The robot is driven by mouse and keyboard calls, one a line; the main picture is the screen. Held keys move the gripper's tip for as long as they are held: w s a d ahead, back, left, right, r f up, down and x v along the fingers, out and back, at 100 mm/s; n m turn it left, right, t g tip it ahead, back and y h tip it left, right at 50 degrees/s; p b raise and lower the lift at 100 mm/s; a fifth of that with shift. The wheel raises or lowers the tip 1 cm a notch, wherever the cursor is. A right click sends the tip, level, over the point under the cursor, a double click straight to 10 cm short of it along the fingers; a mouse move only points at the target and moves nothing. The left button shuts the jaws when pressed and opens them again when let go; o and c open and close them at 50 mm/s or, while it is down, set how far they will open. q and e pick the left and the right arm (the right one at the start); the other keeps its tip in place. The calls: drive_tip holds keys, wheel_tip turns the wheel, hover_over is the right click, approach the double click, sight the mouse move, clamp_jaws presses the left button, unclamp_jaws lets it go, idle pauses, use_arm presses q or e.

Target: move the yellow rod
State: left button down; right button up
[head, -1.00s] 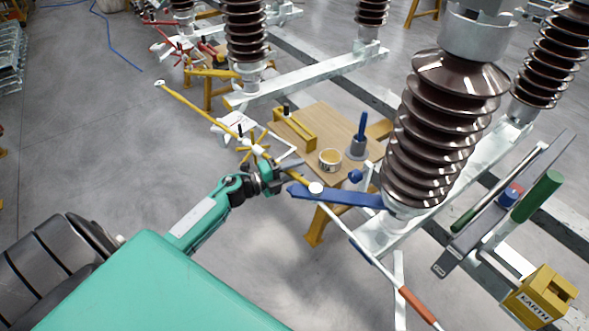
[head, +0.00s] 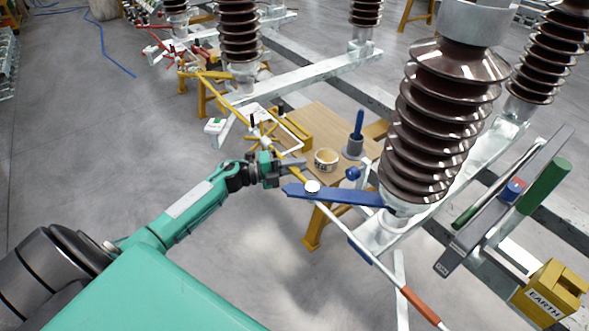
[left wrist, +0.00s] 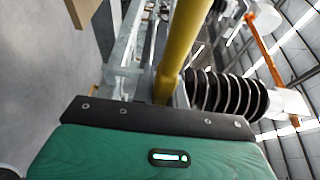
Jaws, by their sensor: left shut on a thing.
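The yellow rod (head: 226,103) runs slantwise in the head view, from near the foot of the far left brown insulator to a white round joint (head: 312,187) at the blue arm (head: 340,195). My left gripper (head: 287,166) is shut on the rod near its close end. In the left wrist view the yellow rod (left wrist: 182,45) rises from behind the dark jaw plate. The exact grip contact is hidden there. Whether the rod's far end touches the far frame cannot be told. My right gripper is not in view.
A large brown insulator (head: 440,125) stands right of my left gripper. A wooden table (head: 325,125) behind the gripper holds a tape roll (head: 326,160) and a blue-handled tool (head: 357,135). A yellow EARTH block (head: 550,293) is at lower right.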

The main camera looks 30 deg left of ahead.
use_arm(q)
drive_tip(key=c, duration=1.4)
unclamp_jaws()
